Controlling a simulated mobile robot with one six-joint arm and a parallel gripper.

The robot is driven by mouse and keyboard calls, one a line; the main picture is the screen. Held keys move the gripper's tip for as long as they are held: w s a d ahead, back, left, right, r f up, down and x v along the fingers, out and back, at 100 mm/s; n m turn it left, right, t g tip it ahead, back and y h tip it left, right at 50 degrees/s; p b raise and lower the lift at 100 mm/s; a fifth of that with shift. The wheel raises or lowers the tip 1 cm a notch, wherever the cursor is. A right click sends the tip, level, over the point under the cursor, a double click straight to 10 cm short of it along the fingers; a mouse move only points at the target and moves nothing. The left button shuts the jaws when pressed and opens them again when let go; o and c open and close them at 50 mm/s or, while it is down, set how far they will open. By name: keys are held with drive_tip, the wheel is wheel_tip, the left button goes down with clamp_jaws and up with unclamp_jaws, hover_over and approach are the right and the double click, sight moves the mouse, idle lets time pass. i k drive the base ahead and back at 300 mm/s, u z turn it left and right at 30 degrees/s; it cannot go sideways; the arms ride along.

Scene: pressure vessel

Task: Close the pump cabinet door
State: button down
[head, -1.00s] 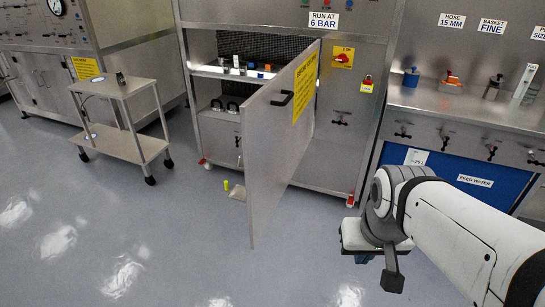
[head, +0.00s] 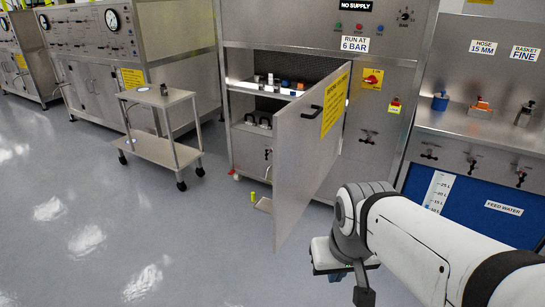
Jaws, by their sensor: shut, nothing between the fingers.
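The pump cabinet door (head: 300,165) is a grey metal panel. It stands wide open, swung out from the right side of the cabinet opening, with its free edge nearest me. Its visible face has a dark handle (head: 311,113) and a yellow label (head: 335,105). The cabinet (head: 251,150) shows its inside to the left of the door, with small items on a shelf and dark-handled parts below. My gripper (head: 364,292) is at the bottom, right of the door's lower edge and apart from it. It looks shut and empty; part of it is hidden by my wrist.
A two-shelf trolley (head: 160,148) stands left of the cabinet. A bench with a blue panel (head: 490,205) is on the right. The floor (head: 130,235) at left front is clear.

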sight(308, 131)
drive_tip(key=i, duration=1)
drive_tip(key=u, duration=0.1)
